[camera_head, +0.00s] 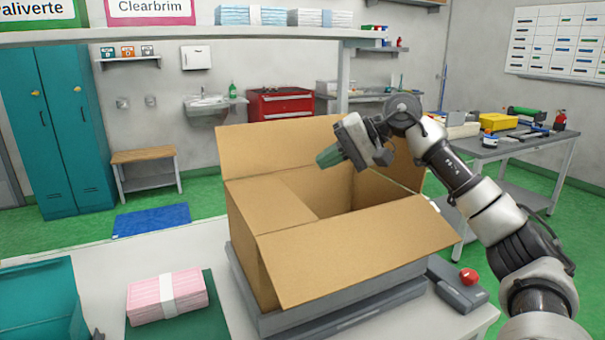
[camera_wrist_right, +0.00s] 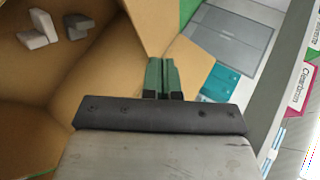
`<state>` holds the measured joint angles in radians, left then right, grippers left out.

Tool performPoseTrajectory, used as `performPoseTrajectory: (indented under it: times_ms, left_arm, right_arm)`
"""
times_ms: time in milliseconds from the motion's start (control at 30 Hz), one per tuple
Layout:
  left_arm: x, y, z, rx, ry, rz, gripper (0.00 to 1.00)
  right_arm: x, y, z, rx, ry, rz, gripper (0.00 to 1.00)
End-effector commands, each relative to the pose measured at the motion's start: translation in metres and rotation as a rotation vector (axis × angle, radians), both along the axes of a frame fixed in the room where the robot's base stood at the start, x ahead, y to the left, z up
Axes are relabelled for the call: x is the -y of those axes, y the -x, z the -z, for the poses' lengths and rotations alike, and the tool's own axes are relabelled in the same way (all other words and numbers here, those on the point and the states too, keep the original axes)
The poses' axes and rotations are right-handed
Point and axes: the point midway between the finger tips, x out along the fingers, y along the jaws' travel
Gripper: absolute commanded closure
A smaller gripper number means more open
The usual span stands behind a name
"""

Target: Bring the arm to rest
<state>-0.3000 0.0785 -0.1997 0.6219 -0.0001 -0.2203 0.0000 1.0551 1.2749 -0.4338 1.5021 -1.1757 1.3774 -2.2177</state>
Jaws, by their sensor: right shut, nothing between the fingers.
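My right arm reaches in from the right in the head view, and its gripper (camera_head: 328,156) is above the open cardboard box (camera_head: 355,240), pointing left and a little down. The green fingers are shut together with nothing between them; they also show in the right wrist view (camera_wrist_right: 162,76). The box flaps stand open, and the near wall and flap hide most of its inside in the head view. In the right wrist view a pale angular piece (camera_wrist_right: 38,30) and a grey one (camera_wrist_right: 78,26) show against cardboard. My left gripper is not in view.
The box stands on a grey platform (camera_head: 245,262) on the white table. A pink bundle (camera_head: 168,297) on a green mat and a teal tray (camera_head: 40,300) are at left. A red button (camera_head: 468,277) sits on a grey housing at right. A shelf (camera_head: 180,36) runs above.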

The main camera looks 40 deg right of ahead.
Motion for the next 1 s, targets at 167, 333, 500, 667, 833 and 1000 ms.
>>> performPoseTrajectory:
  times_ms: [167, 333, 500, 667, 833, 1000]
  left_arm:
    - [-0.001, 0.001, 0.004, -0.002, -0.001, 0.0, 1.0]
    - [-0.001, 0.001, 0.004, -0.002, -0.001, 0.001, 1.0]
    - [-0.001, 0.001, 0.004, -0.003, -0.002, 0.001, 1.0]
    - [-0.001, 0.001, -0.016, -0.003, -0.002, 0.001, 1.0]
    - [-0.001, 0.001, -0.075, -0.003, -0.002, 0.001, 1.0]
    - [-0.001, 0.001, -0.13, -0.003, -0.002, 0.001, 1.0]
  right_arm:
    - [0.02, 0.016, -0.009, 0.0, -0.001, 0.001, 1.0]
    - [0.027, 0.021, -0.014, 0.003, 0.0, 0.001, 1.0]
    - [0.027, 0.022, -0.014, 0.002, -0.001, 0.0, 1.0]
    - [0.027, 0.022, -0.035, 0.003, -0.001, 0.001, 1.0]
    - [0.027, 0.022, -0.093, 0.003, -0.001, 0.001, 1.0]
    - [0.027, 0.022, -0.149, 0.003, 0.0, 0.001, 1.0]
